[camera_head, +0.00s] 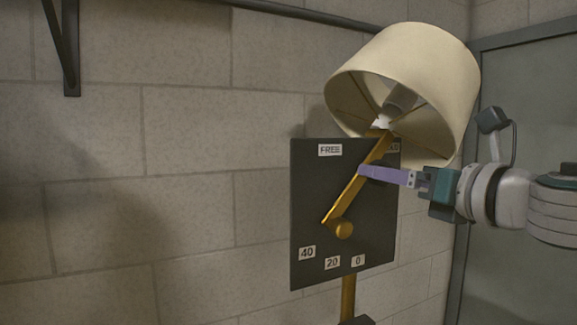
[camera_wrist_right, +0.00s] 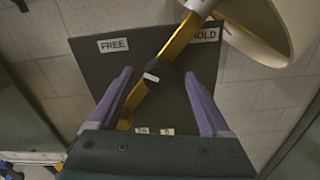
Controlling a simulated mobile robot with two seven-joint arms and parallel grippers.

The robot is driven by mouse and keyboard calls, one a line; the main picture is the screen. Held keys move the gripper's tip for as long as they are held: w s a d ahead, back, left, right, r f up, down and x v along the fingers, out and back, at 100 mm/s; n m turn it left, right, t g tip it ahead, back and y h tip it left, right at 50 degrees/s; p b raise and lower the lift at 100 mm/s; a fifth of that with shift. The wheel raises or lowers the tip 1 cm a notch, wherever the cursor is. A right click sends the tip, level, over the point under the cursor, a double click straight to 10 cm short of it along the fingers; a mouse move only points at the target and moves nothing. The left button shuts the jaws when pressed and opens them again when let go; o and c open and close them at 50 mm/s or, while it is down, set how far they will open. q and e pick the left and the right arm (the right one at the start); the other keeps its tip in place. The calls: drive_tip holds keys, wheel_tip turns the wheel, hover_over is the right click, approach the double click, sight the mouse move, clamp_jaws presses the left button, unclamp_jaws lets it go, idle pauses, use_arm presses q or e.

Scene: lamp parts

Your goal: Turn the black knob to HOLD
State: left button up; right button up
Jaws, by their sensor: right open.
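The black knob (camera_wrist_right: 165,76) shows in the right wrist view on a dark panel (camera_wrist_right: 95,55), between my fingers. A white mark (camera_wrist_right: 151,77) on it lies toward its left side, not at the HOLD label (camera_wrist_right: 206,35). The FREE label (camera_wrist_right: 114,45) is at upper left. In the head view my right gripper (camera_head: 365,170) comes in from the right and is open, with its purple fingers in front of the panel (camera_head: 310,200). Whether a finger touches the knob, I cannot tell. In the head view I cannot make out the knob. My left gripper is out of view.
A brass arm (camera_head: 355,190) crosses the panel diagonally, close to my fingers, up to a cream lampshade (camera_head: 440,75). A block wall (camera_head: 190,160) stands behind; the left side is open.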

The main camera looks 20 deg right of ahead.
drive_tip(key=shift+w, duration=0.95)
drive_tip(key=shift+c, duration=0.3)
drive_tip(key=shift+a, duration=0.1)
clamp_jaws()
